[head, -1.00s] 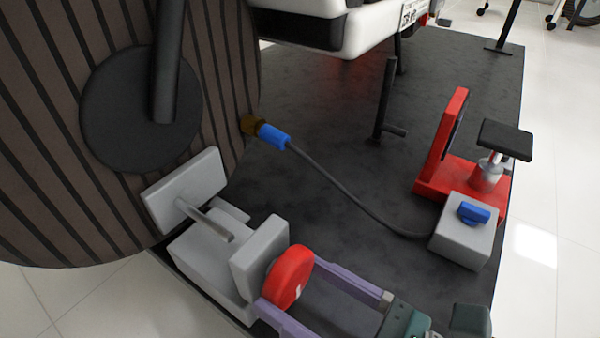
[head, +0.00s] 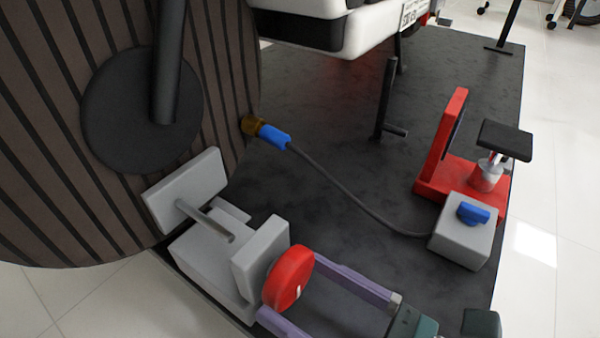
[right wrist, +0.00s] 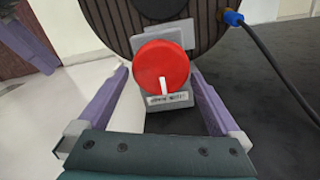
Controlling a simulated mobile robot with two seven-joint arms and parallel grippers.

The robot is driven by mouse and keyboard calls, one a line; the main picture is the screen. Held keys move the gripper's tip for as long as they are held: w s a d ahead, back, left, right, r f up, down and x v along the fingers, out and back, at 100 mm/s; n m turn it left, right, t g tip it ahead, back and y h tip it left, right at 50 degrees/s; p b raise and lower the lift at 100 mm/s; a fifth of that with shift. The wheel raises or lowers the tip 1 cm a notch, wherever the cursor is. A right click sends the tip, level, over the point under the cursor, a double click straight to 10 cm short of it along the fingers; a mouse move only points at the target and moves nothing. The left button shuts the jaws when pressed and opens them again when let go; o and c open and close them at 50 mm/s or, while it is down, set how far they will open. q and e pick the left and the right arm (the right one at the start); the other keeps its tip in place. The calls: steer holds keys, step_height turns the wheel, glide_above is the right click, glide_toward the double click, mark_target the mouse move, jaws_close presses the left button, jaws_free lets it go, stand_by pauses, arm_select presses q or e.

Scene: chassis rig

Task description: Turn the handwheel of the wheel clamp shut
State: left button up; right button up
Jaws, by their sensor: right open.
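The wheel clamp (head: 262,254) is a grey block at the lower middle of the head view. Its flat grey jaw plate (head: 185,188) stands on a rod beside the large dark ribbed wheel (head: 225,60); I cannot tell whether they touch. The red handwheel (head: 288,279) is on the clamp's right side. It faces me in the right wrist view (right wrist: 160,66), with a white mark pointing down. My right gripper (head: 286,284) is open, its two purple fingers on either side of the handwheel. Contact is not clear.
A blue-tipped hose (head: 340,190) runs from the wheel to a grey box with a blue knob (head: 468,240). A red stand (head: 445,165) with a black pad is behind the box. The dark platform (head: 330,120) between is mostly clear.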

steer(key=p+v, duration=0.1)
steer(key=v, duration=0.7)
steer(key=shift+d, duration=0.1)
steer(key=shift+s+d+p, duration=0.3)
steer(key=shift+s+d, duration=0.05)
steer(key=shift+d, duration=0.05)
steer(key=s+d+r+n+g+h+p, duration=0.1)
steer(key=s+r+n+g+h+p, duration=0.2)
steer(key=r+n+p, duration=0.8)
steer(key=s+r+n+g+h+p, duration=0.25)
steer(key=r+n+g+p, duration=0.2)
steer(key=r+p, duration=1.3)
steer(key=s+d+r+n+g+h+p, duration=0.15)
steer(key=s+r+n+g+p, duration=0.4)
steer(key=r+p, duration=0.9)
steer(key=w+d+r+n+t+h+p, duration=0.1)
steer(key=d+r+n+t+h+p, duration=0.1)
steer(key=r+p, duration=2)
steer(key=w+d+r+n+t+h+p, duration=0.2)
steer(key=r+n+h+p, duration=0.1)
steer(key=r+p, duration=1.9)
steer(key=w+d+r+n+t+h+p, duration=0.1)
steer(key=d+r+n+t+h+p, duration=0.1)
steer(key=r+p, duration=2)
step_height(320, 180, up, 7)
steer(key=shift+w+d+r+n+p, duration=0.1)
steer(key=shift+w+d+n+p, duration=0.3)
steer(key=shift+n, duration=0.8)
